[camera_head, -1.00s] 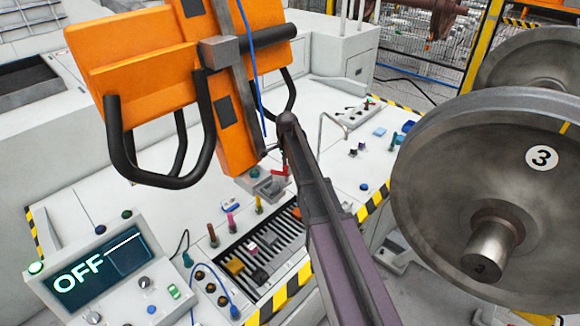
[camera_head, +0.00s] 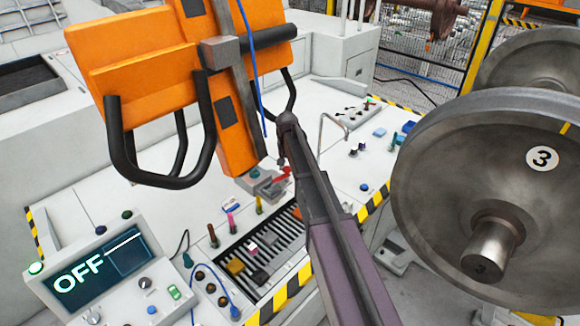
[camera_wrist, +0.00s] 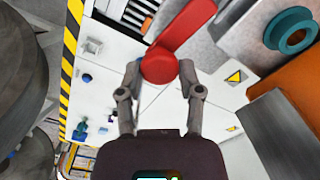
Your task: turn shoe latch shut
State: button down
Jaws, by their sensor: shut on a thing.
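The red shoe latch (camera_wrist: 183,28) fills the top centre of the wrist view, its round hub (camera_wrist: 160,66) between my fingertips and its lever slanting up to the right. My gripper (camera_wrist: 160,70) is shut on the hub, one finger on each side. In the head view the latch (camera_head: 282,174) is a small red piece on a grey block (camera_head: 262,184), just below the orange unit. My gripper (camera_head: 283,162) is above it, and its fingers are too small there to make out their grip.
The orange unit (camera_head: 140,70) with black handles hangs close to the left of my arm. A large wheel (camera_head: 440,190) marked 3 stands to the right. A slotted rack (camera_head: 285,232) and a panel reading OFF (camera_head: 90,280) are in front.

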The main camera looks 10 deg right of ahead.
jog(key=shift+s+a+n, duration=0.1)
jog(key=shift+a+n, duration=0.05)
jog(key=shift+n, duration=0.95)
jog(key=shift+c, duration=1.3)
grip_release()
